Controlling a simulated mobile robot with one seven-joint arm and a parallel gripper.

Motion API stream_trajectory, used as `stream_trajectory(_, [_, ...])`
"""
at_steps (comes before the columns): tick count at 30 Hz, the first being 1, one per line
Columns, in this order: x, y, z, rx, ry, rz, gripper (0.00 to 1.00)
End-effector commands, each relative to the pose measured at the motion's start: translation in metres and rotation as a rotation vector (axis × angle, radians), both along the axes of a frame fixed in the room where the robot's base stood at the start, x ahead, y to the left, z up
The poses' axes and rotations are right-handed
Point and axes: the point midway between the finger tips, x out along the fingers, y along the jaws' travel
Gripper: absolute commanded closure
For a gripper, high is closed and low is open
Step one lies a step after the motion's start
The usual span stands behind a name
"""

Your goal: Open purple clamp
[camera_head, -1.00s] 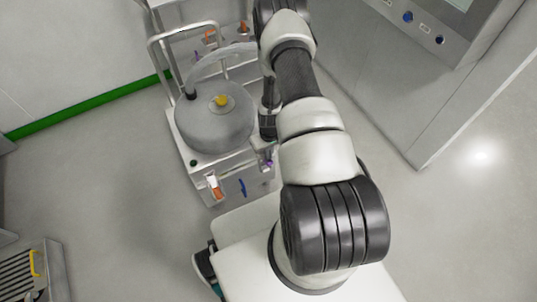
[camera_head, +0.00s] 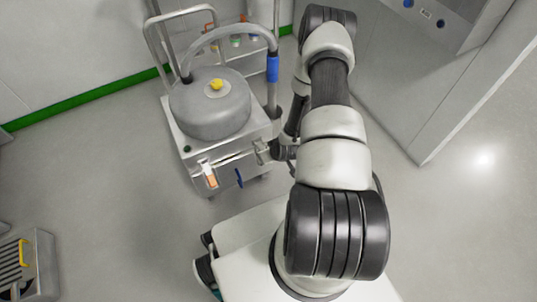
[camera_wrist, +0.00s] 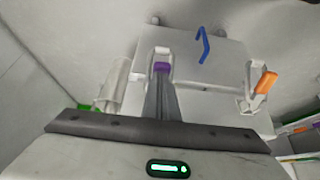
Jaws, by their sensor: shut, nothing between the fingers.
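The purple clamp (camera_wrist: 161,67) shows in the wrist view as a small purple piece on a pale bracket on the steel cart's wall. My gripper (camera_wrist: 162,82) is shut and empty, its grey fingertips just in front of the purple piece. I cannot tell whether they touch it. In the head view my gripper (camera_head: 264,150) is at the front right corner of the steel cart (camera_head: 215,165). The purple clamp cannot be made out there.
An orange-handled clamp (camera_head: 211,180) and a blue handle (camera_head: 239,178) are on the cart's front. A grey round vessel (camera_head: 208,110) with a hose (camera_head: 225,34) tops the cart. A tall cabinet (camera_head: 405,95) stands right.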

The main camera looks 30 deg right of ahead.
Motion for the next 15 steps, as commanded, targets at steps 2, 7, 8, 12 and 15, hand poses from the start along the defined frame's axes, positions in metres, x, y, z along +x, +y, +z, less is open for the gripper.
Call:
stream_trajectory(2, [-0.003, 0.000, -0.010, -0.001, 0.003, 0.000, 1.00])
stream_trajectory(7, [-0.007, 0.000, -0.020, -0.001, 0.003, 0.000, 1.00])
stream_trajectory(8, [-0.007, 0.000, -0.021, -0.001, 0.003, 0.000, 1.00])
stream_trajectory(12, [-0.009, -0.001, -0.027, -0.001, 0.003, 0.000, 1.00])
stream_trajectory(15, [-0.009, -0.001, -0.029, -0.001, 0.003, 0.000, 1.00])
